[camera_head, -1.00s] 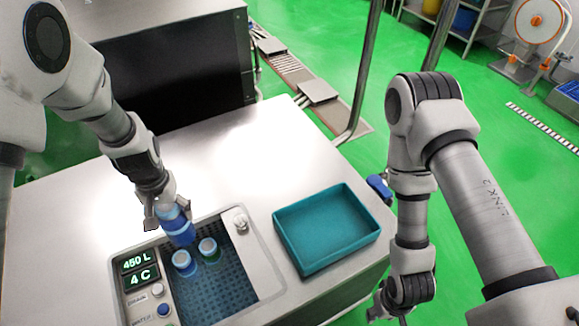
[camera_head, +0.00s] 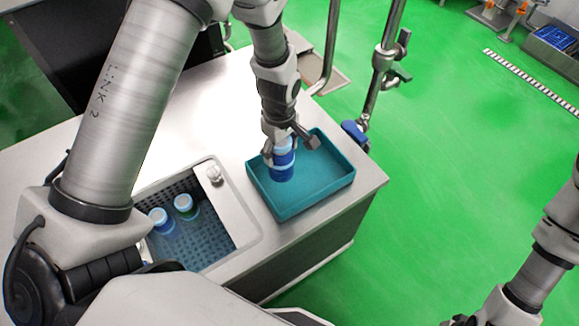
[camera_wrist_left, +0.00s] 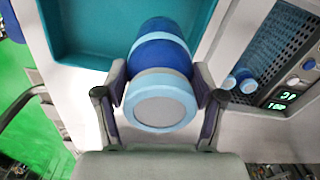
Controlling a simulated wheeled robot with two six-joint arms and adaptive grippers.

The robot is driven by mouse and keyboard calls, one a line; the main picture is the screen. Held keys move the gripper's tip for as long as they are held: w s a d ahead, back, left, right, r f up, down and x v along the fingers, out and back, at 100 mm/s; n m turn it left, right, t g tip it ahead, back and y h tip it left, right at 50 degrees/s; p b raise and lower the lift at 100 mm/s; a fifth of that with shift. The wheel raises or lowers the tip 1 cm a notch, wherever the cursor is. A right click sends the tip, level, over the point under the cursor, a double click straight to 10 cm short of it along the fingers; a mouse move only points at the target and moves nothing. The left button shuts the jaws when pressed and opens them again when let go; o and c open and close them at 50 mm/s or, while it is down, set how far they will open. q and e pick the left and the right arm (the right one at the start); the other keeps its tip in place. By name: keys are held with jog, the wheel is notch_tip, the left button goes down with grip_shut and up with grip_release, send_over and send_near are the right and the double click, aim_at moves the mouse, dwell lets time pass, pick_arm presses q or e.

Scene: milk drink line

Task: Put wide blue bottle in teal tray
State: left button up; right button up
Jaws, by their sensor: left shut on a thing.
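The wide blue bottle (camera_head: 283,172), with a light blue cap and band, is upright over the left part of the teal tray (camera_head: 318,200). My left gripper (camera_head: 290,145) is shut on its upper part. In the left wrist view the bottle (camera_wrist_left: 160,55) sits between both fingers (camera_wrist_left: 160,100), with its cap toward the camera and the teal tray (camera_wrist_left: 75,45) beyond. I cannot tell whether its base touches the tray floor. Only a bit of my right gripper (camera_head: 460,321) shows at the bottom edge, so its jaws are unclear.
A metal post with a blue handle (camera_head: 355,132) stands behind the tray. The tray's right part is empty.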

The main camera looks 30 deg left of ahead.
aim_at(282, 164)
pick_arm(q)
notch_tip(282, 164, down, 6)
jog(key=shift+d+r+p, duration=0.1)
jog(key=shift+r+p, duration=0.15)
jog(key=shift+p, duration=0.1)
jog(key=shift+w+f, duration=0.1)
jog(key=shift+f, duration=0.15)
jog(key=o, duration=1.5)
jog(key=shift+f, duration=0.1)
notch_tip(282, 164, up, 12)
jog(key=shift+r+b, duration=0.15)
jog(key=shift+b, duration=0.65)
